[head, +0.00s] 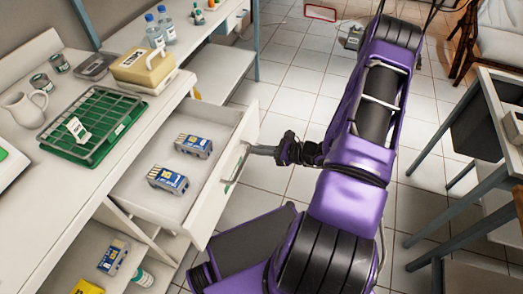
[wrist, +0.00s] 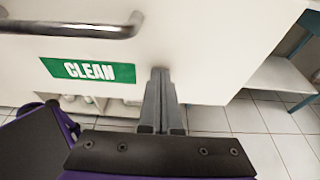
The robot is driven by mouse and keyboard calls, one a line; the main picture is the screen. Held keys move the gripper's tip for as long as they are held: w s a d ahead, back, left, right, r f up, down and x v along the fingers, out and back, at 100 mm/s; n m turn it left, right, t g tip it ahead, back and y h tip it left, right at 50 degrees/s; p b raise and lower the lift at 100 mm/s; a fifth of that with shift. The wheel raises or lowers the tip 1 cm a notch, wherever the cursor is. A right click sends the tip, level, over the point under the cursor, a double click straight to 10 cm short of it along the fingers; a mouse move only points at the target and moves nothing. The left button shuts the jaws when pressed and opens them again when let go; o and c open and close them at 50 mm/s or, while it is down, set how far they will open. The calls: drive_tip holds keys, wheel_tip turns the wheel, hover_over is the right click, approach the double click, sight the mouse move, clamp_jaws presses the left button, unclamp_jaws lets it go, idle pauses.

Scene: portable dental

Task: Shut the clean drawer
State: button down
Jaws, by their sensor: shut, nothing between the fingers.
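The clean drawer (head: 222,127) is pulled out of the white cabinet and open, with two blue-and-white packs (head: 168,180) inside. Its white front shows in the wrist view (wrist: 215,45) with a green CLEAN label (wrist: 90,70) and a metal bar handle (wrist: 75,29) above it. The handle also shows in the head view (head: 238,165). My gripper (head: 254,149) is shut and empty, pointing at the outside of the drawer front. In the wrist view its fingertips (wrist: 160,73) meet the front just right of the label and appear to touch it.
A lower shelf holds another pack (head: 112,257). A grey-framed table (head: 478,190) stands at right. Tiled floor (head: 285,75) is open behind my arm.

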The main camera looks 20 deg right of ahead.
drive_tip(key=shift+a, duration=0.1)
drive_tip(key=b, duration=0.5)
hover_over(191, 132)
drive_tip(key=s, duration=0.5)
drive_tip(key=shift+s+a, duration=0.15)
drive_tip(key=shift+s, duration=0.05)
drive_tip(key=shift+w+a, duration=0.35)
drive_tip(key=shift+w, duration=0.05)
drive_tip(key=shift+w+a+r, duration=0.1)
drive_tip(key=shift+a+r, duration=0.1)
